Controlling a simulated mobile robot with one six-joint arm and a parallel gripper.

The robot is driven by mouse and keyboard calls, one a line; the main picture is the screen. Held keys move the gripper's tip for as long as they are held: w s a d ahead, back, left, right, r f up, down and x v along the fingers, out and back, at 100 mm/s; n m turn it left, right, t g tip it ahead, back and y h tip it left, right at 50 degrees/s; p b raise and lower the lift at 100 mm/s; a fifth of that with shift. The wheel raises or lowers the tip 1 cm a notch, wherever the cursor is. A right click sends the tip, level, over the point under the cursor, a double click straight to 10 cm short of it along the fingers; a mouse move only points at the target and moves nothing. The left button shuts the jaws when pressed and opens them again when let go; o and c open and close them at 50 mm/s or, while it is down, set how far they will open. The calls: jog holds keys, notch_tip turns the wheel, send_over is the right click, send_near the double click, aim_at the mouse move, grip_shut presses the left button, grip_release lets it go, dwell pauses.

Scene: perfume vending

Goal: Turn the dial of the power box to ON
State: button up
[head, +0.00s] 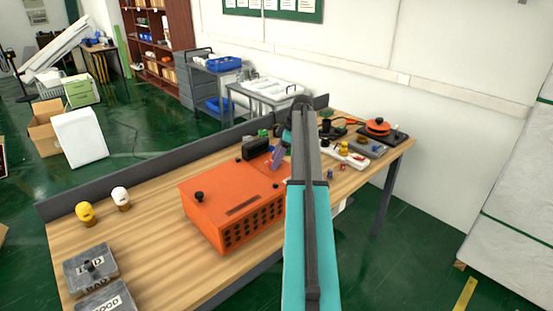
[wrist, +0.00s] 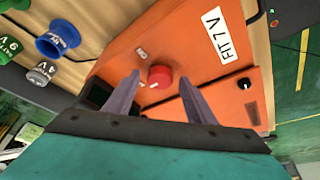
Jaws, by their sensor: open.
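The power box (head: 215,195) is a large orange box on the wooden table. In the wrist view the orange panel (wrist: 185,45) carries a round red dial (wrist: 160,76). A small white "ON" label (wrist: 141,53), seen turned, lies up and left of the dial. Small white marks show at the dial's lower left; I cannot read its setting. My gripper (wrist: 159,80) is open, its two purplish fingers on either side of the dial; I cannot tell whether they touch it. In the head view my gripper (head: 277,156) is at the box's far right end, and the dial is hidden.
A white "FIT 7V" label (wrist: 212,33) and a black knob (wrist: 244,84) are on the box. A blue spool-shaped part (wrist: 58,38) stands beside it. Grey bins (head: 90,265) and yellow (head: 85,212) and white (head: 121,197) pieces stand at left.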

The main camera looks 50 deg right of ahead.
jog(key=shift+c, duration=0.4)
jog(key=c, duration=1)
jog(key=shift+o, duration=0.2)
jog(key=shift+m+b, duration=0.3)
jog(key=shift+m, duration=0.1)
jog(key=m+b, duration=0.1)
jog(key=m+h+b, duration=0.1)
jog(key=m, duration=0.1)
jog(key=shift+s+a+f+t, duration=0.15)
jog(key=shift+s+a+t, duration=0.05)
jog(key=shift+t, duration=0.2)
jog(key=m, duration=0.1)
jog(key=m+h+b, duration=0.1)
jog(key=m, duration=0.1)
jog(key=m+h, duration=0.1)
jog(key=m, duration=0.1)
jog(key=shift+a, duration=0.25)
jog(key=m+h, duration=0.1)
jog(key=m, duration=0.1)
jog(key=m+h, duration=0.1)
jog(key=m, duration=0.1)
jog(key=shift+w+a+m+b, duration=0.1)
jog(key=shift+a+m+b, duration=0.1)
jog(key=shift+m+b, duration=0.2)
jog(key=shift+w+a+m+g+h, duration=0.1)
jog(key=shift+m+g+h, duration=0.25)
jog(key=shift+m, duration=0.75)
jog(key=shift+m+g+h, duration=0.35)
jog(key=shift+m, duration=0.75)
